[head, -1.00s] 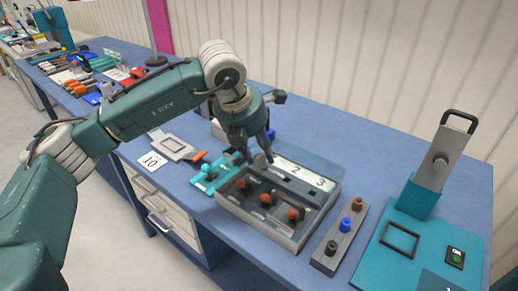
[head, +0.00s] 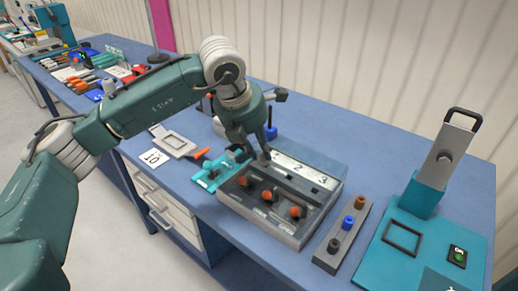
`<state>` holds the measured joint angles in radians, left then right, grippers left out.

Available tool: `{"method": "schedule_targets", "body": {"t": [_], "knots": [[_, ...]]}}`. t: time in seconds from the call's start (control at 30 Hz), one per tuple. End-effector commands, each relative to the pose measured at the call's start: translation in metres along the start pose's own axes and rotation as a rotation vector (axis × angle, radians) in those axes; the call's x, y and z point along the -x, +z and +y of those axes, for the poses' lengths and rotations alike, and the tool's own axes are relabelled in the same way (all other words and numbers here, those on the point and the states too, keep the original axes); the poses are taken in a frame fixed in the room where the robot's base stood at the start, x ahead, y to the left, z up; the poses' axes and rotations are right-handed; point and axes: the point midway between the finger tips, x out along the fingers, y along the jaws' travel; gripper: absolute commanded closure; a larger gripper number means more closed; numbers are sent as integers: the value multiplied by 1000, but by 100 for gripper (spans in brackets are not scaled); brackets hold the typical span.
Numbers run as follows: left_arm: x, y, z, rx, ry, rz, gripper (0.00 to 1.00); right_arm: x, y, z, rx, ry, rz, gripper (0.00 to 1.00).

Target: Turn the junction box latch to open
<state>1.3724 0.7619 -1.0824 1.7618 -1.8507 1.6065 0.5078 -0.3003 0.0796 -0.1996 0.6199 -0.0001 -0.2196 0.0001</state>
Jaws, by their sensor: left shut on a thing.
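The junction box (head: 262,229) is a grey open-looking case on the blue bench. It has orange-tipped parts inside and a light strip numbered 2 and 3 along its back. My left gripper (head: 252,158) points down at the box's back left corner, with its fingers shut on the latch there. The fingers cover the latch, so its angle cannot be told. My right gripper is not in view.
A teal fixture (head: 208,181) touches or nearly touches the box's left side. A grey rail with coloured plugs (head: 333,246) and a teal press station (head: 388,262) stand to the right.

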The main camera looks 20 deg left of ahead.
Motion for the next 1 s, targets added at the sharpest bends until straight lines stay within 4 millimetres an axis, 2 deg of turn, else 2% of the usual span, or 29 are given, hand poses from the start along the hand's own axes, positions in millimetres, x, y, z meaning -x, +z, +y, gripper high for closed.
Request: {"method": "schedule_targets", "body": {"t": [0.03, 0.27, 0.53, 1.0], "knots": [[4, 6, -2, -10, -8, -21, 100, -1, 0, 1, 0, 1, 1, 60], [3, 7, -1, -100, -46, -23, 100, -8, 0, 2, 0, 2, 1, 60], [4, 9, -1, -322, -134, -24, 100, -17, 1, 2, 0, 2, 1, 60], [1, 8, -2, -734, -307, -11, 100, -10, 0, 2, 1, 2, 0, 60]]}}
